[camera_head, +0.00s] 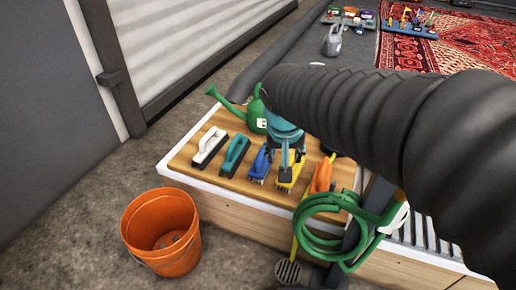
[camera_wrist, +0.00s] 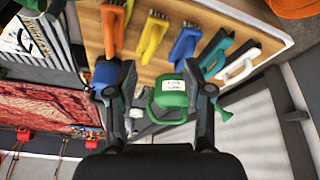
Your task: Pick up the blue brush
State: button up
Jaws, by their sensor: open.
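The blue brush (camera_head: 260,164) lies on a wooden board in the head view, between a teal brush (camera_head: 235,156) and a yellow brush (camera_head: 291,171). It also shows in the wrist view (camera_wrist: 184,46), beyond my fingers. My gripper (camera_head: 285,168) is open and empty, hanging above the board near the blue and yellow brushes. In the wrist view my gripper (camera_wrist: 156,76) has its two fingers spread apart. The arm and gripper hide part of the board in the head view.
A white-handled brush (camera_head: 210,146), an orange brush (camera_head: 322,176) and a green watering can (camera_head: 256,112) share the wooden board (camera_head: 190,170). A coiled green hose (camera_head: 325,222) hangs over the front edge. An orange bucket (camera_head: 160,232) stands on the floor.

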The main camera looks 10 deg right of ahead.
jog(key=w+a+f+m+h+p, duration=0.1)
jog(key=w+a+m+p, duration=0.15)
jog(key=w, duration=0.65)
jog(key=g+h+p, duration=0.1)
jog(key=h+p, duration=0.1)
jog(key=p, duration=0.1)
send_near(261, 150)
jog(key=shift+m, duration=0.35)
jog(key=x, duration=0.5)
jog(key=shift+s+f, duration=0.1)
jog(key=shift+s, duration=0.05)
jog(key=shift+x, duration=3)
grip_shut()
